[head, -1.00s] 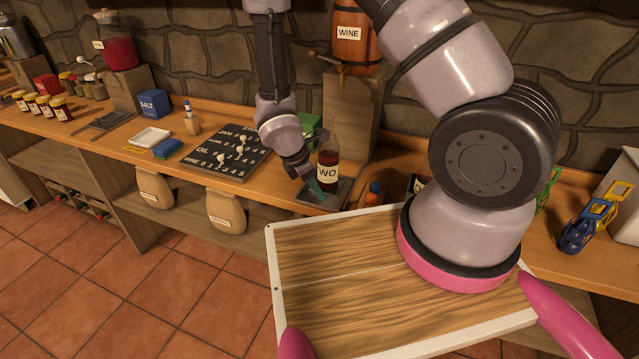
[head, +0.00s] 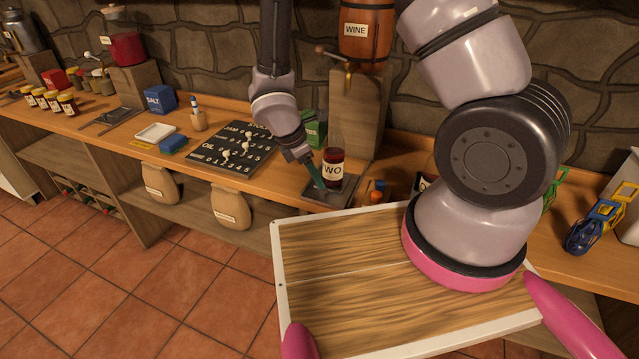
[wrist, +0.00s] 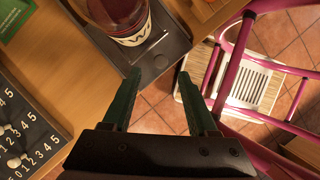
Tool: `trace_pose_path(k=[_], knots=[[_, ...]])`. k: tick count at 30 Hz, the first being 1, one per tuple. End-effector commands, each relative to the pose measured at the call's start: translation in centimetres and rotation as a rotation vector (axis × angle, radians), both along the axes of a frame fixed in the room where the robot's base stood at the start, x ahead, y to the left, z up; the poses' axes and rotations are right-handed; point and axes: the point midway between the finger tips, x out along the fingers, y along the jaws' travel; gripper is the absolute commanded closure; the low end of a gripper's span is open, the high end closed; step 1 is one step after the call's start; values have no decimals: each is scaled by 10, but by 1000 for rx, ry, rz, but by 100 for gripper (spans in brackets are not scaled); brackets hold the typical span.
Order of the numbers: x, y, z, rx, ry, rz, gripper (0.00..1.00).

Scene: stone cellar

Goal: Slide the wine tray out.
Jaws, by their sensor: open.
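The wine tray (head: 345,188) is a small dark tray on the counter below the barrel. A bottle of red wine (head: 333,170) with a "WO" label stands upright on it. My gripper (head: 316,178) points down at the tray's front left part, beside the bottle. In the wrist view, my gripper (wrist: 157,77) is open with two dark green fingers apart and nothing between them. The fingertips are close to the tray's near edge (wrist: 166,56); whether they touch it I cannot tell. The bottle (wrist: 122,20) is just beyond the fingers and partly cut off.
The wine barrel (head: 366,32) sits on a wooden stand behind the tray. A black lettered board (head: 215,160) with white pegs lies left of my gripper. A green box (head: 314,130) stands behind it. An orange-capped item (head: 376,192) is right of the tray. Tiled floor lies before the counter.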

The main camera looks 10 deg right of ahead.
Motion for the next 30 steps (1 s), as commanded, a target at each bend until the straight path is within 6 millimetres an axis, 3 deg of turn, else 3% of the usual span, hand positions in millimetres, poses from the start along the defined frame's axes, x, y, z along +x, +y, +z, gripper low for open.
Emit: trace_pose_path(k=[3, 9, 23, 26, 30], knots=[[-1, 10, 24, 4, -4, 0, 41], [-4, 19, 48, 1, -2, 0, 41], [-4, 21, 56, 3, -3, -7, 41], [1, 16, 69, 18, -29, -62, 41], [13, -1, 112, 75, -112, -254, 41]])
